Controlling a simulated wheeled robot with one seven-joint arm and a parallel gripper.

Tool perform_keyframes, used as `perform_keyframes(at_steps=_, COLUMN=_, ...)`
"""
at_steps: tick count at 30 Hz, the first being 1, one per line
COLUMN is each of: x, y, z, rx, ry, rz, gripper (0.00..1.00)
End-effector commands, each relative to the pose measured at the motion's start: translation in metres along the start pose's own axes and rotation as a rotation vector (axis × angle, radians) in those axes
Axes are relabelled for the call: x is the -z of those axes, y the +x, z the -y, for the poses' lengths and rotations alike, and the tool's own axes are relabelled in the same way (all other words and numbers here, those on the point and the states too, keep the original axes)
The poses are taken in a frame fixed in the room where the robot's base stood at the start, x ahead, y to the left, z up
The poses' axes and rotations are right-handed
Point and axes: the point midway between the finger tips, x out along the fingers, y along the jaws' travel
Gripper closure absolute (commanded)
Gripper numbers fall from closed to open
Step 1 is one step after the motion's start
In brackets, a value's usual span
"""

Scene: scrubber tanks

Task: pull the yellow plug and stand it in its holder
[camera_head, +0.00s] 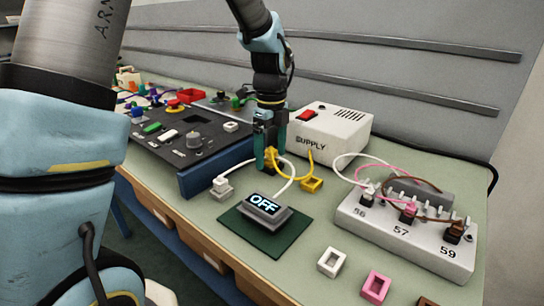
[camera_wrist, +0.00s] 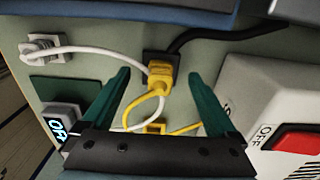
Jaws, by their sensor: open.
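The yellow plug (camera_wrist: 158,75) sits against a small black socket (camera_wrist: 153,56) in the wrist view, with a yellow cable looping from it. In the head view the yellow plug (camera_head: 271,156) is partly hidden by my gripper. My gripper (camera_head: 270,160) points down there with its green fingers apart. In the wrist view my gripper (camera_wrist: 159,76) is open, one finger on each side of the plug, with gaps showing on both sides. The yellow holder (camera_head: 312,184) stands on the bench to the right of my gripper; it also shows in the wrist view (camera_wrist: 155,128), partly hidden.
The white supply box (camera_head: 330,134) with a red switch stands close to the right of my gripper. A dark control panel (camera_head: 180,140) is at left. A terminal block (camera_head: 400,235) stands at right.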

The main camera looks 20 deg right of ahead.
Motion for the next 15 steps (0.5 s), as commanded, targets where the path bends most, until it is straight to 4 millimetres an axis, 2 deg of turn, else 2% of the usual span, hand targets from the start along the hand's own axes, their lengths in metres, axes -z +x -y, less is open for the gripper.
perform_keyframes(at_steps=10, x=0.000, y=-0.003, z=0.000, rx=0.001, ry=0.000, rz=0.000, gripper=0.00)
perform_keyframes(at_steps=15, x=0.000, y=-0.024, z=0.001, rx=0.005, ry=0.000, rz=0.001, gripper=0.00)
